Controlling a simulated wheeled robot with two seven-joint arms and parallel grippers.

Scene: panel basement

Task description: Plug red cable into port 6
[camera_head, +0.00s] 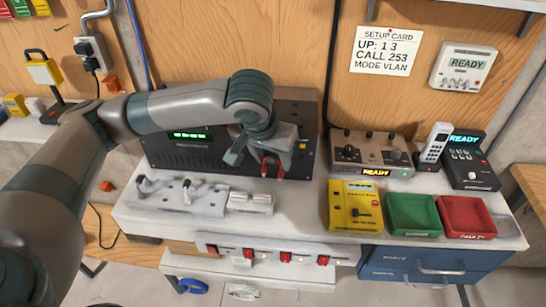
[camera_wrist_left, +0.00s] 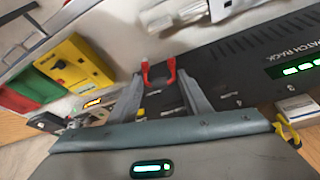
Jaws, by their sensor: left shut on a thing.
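My left gripper (camera_head: 268,158) is in front of the right part of the black patch rack (camera_head: 188,157). It is shut on a red cable plug (camera_head: 270,170), whose red prongs show below the fingers. In the left wrist view the red plug (camera_wrist_left: 158,76) sits between the two grey fingers of my left gripper (camera_wrist_left: 160,84). The patch rack (camera_wrist_left: 235,62) lies right beside it there, with a lit green display. The port numbers are too small to read, and my gripper hides part of the rack front, so I cannot tell whether the plug touches a port.
A grey cable holder (camera_head: 178,196) and a small white block (camera_head: 250,202) stand on the bench left of centre. A yellow device (camera_head: 356,207), green tray (camera_head: 412,214) and red tray (camera_head: 465,217) line the right front. A control box (camera_head: 372,153) stands behind.

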